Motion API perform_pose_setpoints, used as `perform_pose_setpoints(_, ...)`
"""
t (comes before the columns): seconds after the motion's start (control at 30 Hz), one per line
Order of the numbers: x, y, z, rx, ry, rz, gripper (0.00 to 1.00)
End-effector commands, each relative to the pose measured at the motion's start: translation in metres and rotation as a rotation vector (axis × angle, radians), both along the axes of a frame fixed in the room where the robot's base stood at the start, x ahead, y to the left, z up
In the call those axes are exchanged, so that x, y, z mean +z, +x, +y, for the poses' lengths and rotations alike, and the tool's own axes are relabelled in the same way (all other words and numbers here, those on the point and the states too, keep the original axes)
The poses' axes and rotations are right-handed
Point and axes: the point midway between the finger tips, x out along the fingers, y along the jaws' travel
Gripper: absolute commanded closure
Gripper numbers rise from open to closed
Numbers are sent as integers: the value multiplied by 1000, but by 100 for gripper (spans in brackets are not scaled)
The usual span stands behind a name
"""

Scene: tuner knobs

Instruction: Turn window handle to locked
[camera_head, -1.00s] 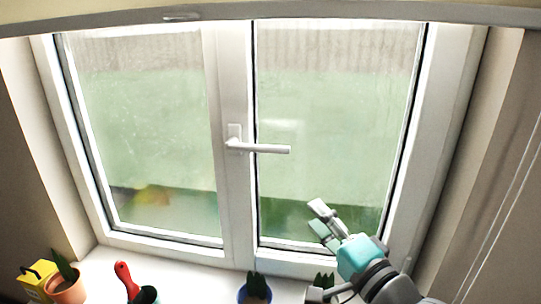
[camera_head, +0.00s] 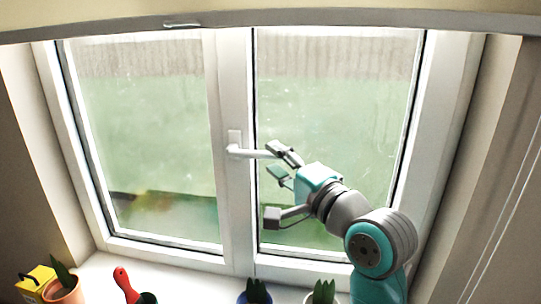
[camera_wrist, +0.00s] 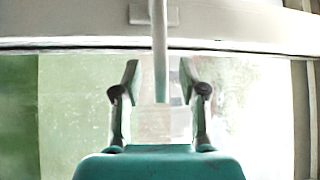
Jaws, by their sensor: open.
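The white window handle (camera_head: 255,153) sticks out horizontally to the right from its plate on the middle frame of the window. In the wrist view the handle (camera_wrist: 160,50) comes down from its base plate (camera_wrist: 140,14) and its free end lies between the fingers. My gripper (camera_head: 280,161) is at the handle's free end, coming from the right. In the wrist view my gripper (camera_wrist: 158,78) is open, with one finger on each side of the handle and a visible gap to both. In the head view the handle's tip is partly hidden by the fingers.
A white sill (camera_head: 200,280) runs below the window. On it stand a yellow box (camera_head: 36,278), a terracotta plant pot (camera_head: 66,292), a red-handled tool (camera_head: 124,283), a blue plant pot (camera_head: 256,297) and another plant (camera_head: 323,291). The space around the handle is otherwise clear.

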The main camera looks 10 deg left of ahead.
Motion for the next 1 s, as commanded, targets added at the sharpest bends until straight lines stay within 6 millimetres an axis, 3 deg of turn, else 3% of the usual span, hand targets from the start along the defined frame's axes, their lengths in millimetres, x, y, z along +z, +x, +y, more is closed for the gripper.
perform_pose_setpoints(0.2,3,16,15,0,1,1,58)
perform_pose_setpoints(0.57,4,19,18,-1,0,0,58)
perform_pose_setpoints(0.73,4,19,18,-1,0,0,98)
perform_pose_setpoints(1.0,3,19,17,-1,0,0,100)
